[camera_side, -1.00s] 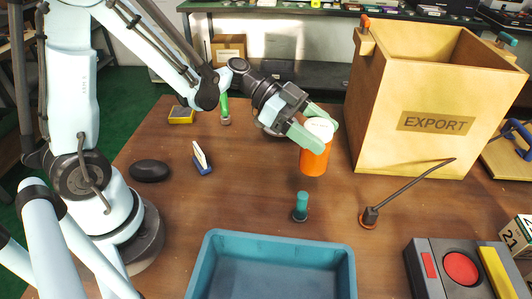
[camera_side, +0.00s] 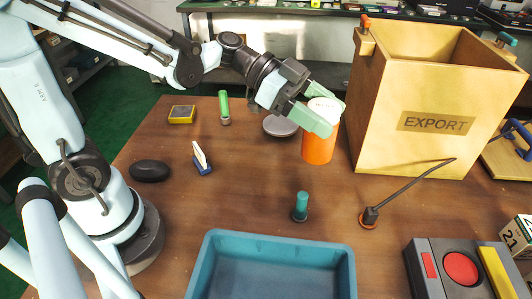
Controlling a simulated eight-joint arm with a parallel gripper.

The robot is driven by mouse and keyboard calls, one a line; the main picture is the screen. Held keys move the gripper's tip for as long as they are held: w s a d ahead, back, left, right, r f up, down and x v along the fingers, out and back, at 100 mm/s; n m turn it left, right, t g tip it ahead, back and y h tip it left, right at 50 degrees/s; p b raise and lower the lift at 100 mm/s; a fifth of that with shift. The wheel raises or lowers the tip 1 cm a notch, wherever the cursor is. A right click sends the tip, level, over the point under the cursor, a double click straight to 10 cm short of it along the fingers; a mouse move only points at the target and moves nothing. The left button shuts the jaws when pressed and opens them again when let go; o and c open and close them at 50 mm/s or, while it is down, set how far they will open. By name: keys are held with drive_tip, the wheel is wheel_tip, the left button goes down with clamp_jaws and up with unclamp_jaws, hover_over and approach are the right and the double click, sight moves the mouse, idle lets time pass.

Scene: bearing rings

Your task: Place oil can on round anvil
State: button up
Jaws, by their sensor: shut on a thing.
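The oil can, an orange cylinder with a white top (camera_side: 319,146), is upright between the green fingers of my gripper (camera_side: 328,116). My gripper is shut on its upper part, and the near finger hides some of its side. I cannot tell whether its bottom touches the table. A flat grey disc, which looks like the round anvil (camera_side: 279,127), lies just left of the can, partly behind my gripper. The can is beside the disc, not over it in this view.
The tall EXPORT box (camera_side: 425,140) stands close on the can's right. In front are a teal peg (camera_side: 301,204), a dark rod on a small base (camera_side: 369,216) and a blue tray (camera_side: 210,262). A black oval (camera_side: 149,170) lies left. Table between is clear.

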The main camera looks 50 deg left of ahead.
drive_tip(key=w+a+r+n+t, duration=0.1)
drive_tip(key=w+a, duration=0.2)
drive_tip(key=a, duration=0.2)
drive_tip(key=w+a+r, duration=0.1)
drive_tip(key=w+a, duration=0.2)
drive_tip(key=a, duration=0.2)
drive_tip(key=shift+w+a+f, duration=0.65)
drive_tip(key=shift+a+f, duration=1.2)
drive_tip(key=shift+w+a+f, duration=0.65)
drive_tip(key=shift+a+f, duration=1.2)
drive_tip(key=shift+a, duration=0.05)
drive_tip(key=shift+w+a+f, duration=0.65)
drive_tip(key=shift+a+f, duration=1.2)
drive_tip(key=shift+f, duration=0.15)
drive_tip(key=o, duration=1.2)
drive_tip(key=shift+y, duration=0.3)
drive_tip(key=shift+o, duration=0.2)
